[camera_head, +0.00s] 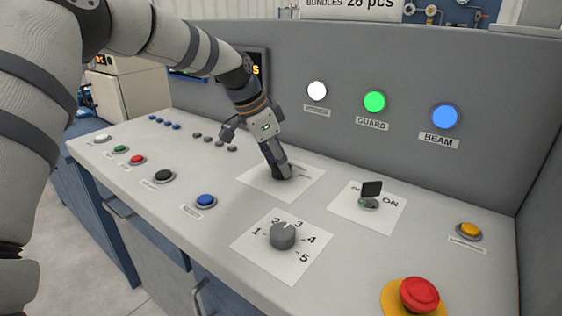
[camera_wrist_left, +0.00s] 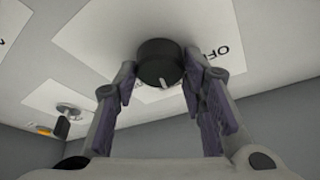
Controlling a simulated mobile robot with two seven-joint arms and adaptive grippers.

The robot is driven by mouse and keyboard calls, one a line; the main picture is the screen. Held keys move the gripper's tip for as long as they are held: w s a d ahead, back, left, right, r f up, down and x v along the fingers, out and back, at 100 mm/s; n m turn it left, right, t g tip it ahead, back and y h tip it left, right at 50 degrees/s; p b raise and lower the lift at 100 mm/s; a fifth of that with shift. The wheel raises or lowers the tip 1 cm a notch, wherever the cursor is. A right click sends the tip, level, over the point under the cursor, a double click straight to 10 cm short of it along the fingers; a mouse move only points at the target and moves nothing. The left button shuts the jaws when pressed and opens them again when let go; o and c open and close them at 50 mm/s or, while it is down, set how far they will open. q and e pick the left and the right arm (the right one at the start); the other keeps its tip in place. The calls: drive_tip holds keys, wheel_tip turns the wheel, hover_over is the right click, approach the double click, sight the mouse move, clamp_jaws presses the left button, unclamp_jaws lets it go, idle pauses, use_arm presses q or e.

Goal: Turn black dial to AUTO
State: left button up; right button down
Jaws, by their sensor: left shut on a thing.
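The black dial (camera_wrist_left: 160,62) sits on a white label plate and shows large in the left wrist view. My left gripper (camera_head: 276,160) reaches down to it from above, and its two fingers are shut on the dial's sides. A pale pointer mark shows on the dial's edge between the fingers. The AUTO lettering cannot be read. My right gripper is in neither view.
A grey numbered dial (camera_head: 283,236) stands in front, and a key switch (camera_head: 371,190) marked ON stands to the right. A red emergency button (camera_head: 419,294) is at the front right. Several push buttons line the left. Lit white, green and blue lamps are on the back panel.

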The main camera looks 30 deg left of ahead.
use_arm(q)
drive_tip(key=m, duration=0.1)
drive_tip(key=m+g+b, duration=0.1)
drive_tip(key=m, duration=0.1)
drive_tip(key=m+h+b, duration=0.1)
drive_tip(key=m, duration=0.1)
drive_tip(key=shift+w+a+f+g, duration=0.1)
drive_tip(key=shift+w+f+g, duration=0.05)
drive_tip(key=shift+f+g, duration=0.15)
drive_tip(key=shift+r+m+g+h+b, duration=0.15)
drive_tip(key=shift+m+g+b, duration=0.15)
drive_tip(key=shift+m, duration=0.5)
drive_tip(key=shift+m+g+h+b, duration=0.15)
drive_tip(key=shift+m+g+b, duration=0.15)
drive_tip(key=shift+m, duration=0.5)
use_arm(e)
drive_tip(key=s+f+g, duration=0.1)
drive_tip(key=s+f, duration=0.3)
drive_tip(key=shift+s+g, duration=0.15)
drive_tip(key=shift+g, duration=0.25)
use_arm(q)
drive_tip(key=shift+r, duration=0.1)
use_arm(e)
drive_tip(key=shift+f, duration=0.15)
use_arm(q)
drive_tip(key=o, duration=1.2)
drive_tip(key=shift+c, duration=0.2)
drive_tip(key=shift+r, duration=0.1)
drive_tip(key=v, duration=0.7)
drive_tip(key=shift+r, duration=0.15)
